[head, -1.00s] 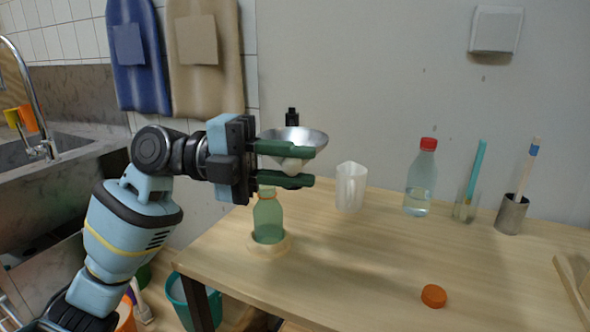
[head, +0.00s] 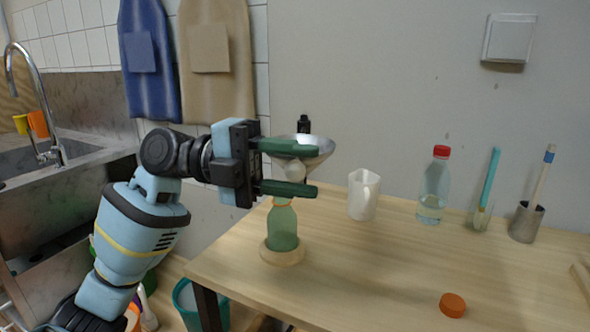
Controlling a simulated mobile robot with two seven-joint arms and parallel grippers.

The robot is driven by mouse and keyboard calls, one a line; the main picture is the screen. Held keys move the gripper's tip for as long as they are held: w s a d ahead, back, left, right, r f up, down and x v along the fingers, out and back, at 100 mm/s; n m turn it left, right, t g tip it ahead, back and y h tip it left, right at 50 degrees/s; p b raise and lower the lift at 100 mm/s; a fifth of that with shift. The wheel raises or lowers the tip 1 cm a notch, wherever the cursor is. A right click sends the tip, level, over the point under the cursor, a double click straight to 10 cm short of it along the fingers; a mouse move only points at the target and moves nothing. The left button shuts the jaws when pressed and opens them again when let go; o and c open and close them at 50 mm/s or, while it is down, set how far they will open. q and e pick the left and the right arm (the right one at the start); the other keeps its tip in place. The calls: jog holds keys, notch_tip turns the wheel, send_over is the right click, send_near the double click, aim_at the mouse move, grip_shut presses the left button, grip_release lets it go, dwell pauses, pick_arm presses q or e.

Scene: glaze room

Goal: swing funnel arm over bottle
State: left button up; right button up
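A metal funnel (head: 318,150) with a wide bowl hangs above a green bottle (head: 283,228), its rim a little to the right of the bottle's neck in the picture. The bottle stands upright on a round wooden base (head: 283,255). A pale round knob (head: 294,170) shows below the bowl. My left gripper (head: 302,169) is open, its green fingers above and below the knob with a gap to each. The lower finger hides the funnel's spout and the bottle's mouth, so I cannot tell whether they line up. My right gripper is not in view.
A black post top (head: 304,124) shows behind the funnel. An orange cap (head: 452,305) lies in front. The table's middle is clear.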

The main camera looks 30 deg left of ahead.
pick_arm(q)
jog(key=shift+o, duration=0.4)
jog(key=shift+s+a, duration=0.1)
jog(key=shift+a, duration=0.2)
jog(key=v, duration=0.7)
jog(key=shift+b, duration=0.45)
jog(key=shift+a, duration=0.1)
